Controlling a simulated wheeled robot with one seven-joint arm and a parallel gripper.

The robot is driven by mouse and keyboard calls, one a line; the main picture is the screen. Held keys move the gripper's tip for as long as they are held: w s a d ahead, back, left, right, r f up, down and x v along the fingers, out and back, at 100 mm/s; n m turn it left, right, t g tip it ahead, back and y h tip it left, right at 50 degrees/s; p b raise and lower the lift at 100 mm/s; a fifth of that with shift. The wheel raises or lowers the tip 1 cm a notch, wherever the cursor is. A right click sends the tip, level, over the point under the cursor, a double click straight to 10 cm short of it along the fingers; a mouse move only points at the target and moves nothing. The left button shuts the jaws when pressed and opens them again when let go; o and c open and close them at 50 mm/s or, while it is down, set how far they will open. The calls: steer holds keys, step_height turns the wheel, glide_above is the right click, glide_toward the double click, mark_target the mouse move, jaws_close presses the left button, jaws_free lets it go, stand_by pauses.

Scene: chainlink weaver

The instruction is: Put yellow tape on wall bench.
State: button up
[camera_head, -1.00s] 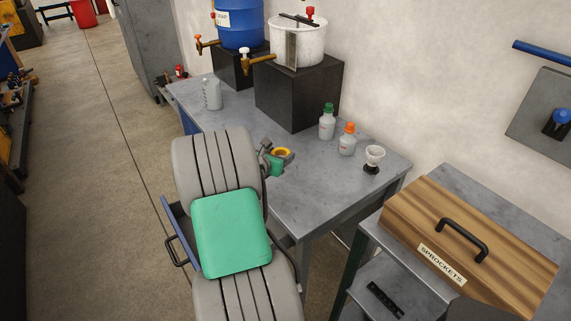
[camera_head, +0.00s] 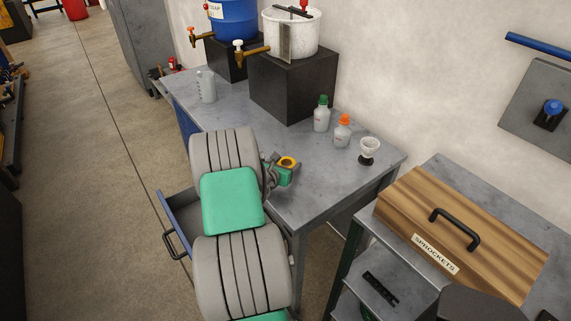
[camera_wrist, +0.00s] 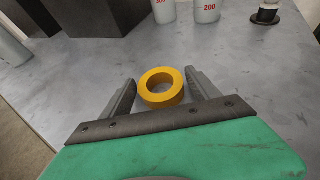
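The yellow tape (camera_head: 289,162) is a thick ring. The wall bench top (camera_wrist: 245,75) fills the background of the wrist view. My arm hides part of the bench's front.
A black block (camera_head: 290,85) bears a white bucket (camera_head: 291,35). An open drawer (camera_head: 178,222) juts out. A wooden box (camera_head: 465,225) stands right.

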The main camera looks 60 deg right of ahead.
steer(key=shift+o, duration=0.9)
